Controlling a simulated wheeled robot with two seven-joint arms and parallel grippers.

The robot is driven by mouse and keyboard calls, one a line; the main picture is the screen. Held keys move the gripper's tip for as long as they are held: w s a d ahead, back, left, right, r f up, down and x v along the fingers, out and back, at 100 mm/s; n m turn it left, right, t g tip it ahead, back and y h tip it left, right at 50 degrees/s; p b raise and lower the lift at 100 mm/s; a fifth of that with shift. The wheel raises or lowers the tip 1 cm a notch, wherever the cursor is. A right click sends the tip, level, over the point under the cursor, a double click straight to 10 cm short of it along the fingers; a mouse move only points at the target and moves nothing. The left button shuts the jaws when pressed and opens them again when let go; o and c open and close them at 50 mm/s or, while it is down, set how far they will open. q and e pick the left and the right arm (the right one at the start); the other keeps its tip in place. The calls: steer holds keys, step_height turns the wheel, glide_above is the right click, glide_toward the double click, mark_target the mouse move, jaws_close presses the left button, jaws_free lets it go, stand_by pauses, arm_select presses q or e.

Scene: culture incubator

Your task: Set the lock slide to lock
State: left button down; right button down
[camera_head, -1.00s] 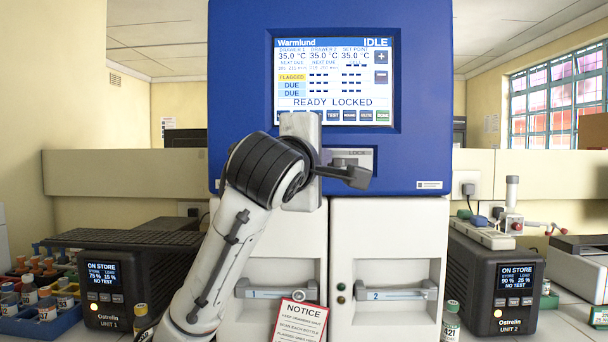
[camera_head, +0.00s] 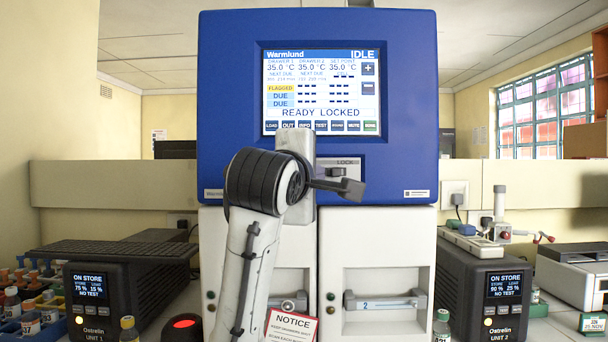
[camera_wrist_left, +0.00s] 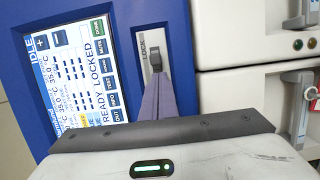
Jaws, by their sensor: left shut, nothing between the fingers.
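The lock slide (camera_head: 337,171) is a small dark knob on a light plate marked LOCK, on the blue incubator front below the screen. In the left wrist view the knob (camera_wrist_left: 155,56) sits near the plate's upper part, just beyond my fingertips. My left gripper (camera_head: 352,189) is shut and empty, in front of the plate's lower right edge. Its closed fingers also show in the left wrist view (camera_wrist_left: 157,84), pointing at the slide; I cannot tell whether they touch it. The screen (camera_head: 320,92) reads IDLE and READY LOCKED. My right gripper is out of view.
Two white drawers stand below, the right one with a handle marked 2 (camera_head: 385,301). A notice card (camera_head: 292,326) hangs at the left drawer. Dark units (camera_head: 90,300) and (camera_head: 485,290) flank the incubator. A red button (camera_head: 183,324) shows at the lower left.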

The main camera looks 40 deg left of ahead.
arm_select(q)
steer(key=s+d, duration=0.1)
steer(key=s, duration=1)
steer(key=shift+d+b, duration=0.15)
steer(key=shift+b, duration=0.25)
